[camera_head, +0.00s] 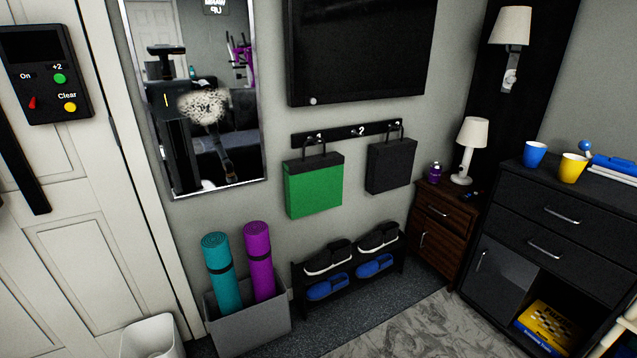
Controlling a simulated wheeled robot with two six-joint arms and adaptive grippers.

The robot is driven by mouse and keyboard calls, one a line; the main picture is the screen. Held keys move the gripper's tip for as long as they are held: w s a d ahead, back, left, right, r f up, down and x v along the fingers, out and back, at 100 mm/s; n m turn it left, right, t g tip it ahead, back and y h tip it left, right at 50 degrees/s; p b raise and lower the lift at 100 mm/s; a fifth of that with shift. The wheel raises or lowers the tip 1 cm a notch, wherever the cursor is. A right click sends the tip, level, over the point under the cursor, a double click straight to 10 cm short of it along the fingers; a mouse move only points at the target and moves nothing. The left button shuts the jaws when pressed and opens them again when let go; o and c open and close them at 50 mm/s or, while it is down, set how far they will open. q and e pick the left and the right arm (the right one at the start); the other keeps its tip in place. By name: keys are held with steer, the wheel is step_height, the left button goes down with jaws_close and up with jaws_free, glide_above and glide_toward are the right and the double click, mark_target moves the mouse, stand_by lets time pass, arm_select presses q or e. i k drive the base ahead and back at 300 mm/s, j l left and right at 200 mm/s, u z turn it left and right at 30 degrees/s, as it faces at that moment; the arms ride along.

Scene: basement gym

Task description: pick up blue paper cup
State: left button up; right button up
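A blue paper cup (535,154) stands upright on top of the black dresser (561,204) at the right. A yellow cup (572,168) stands just to its right. Neither of my grippers shows in the head view, so nothing of mine is near the cup in this picture.
Blue items on a white stack (612,168) lie right of the cups. A brown nightstand (437,236) with a lamp (471,147) and purple bottle (434,172) stands left of the dresser. A shoe rack (300,281) and grey bin (250,329) line the wall. Patterned floor (400,331) lies clear.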

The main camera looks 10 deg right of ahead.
mark_target(533, 153)
steer(key=z, duration=1.75)
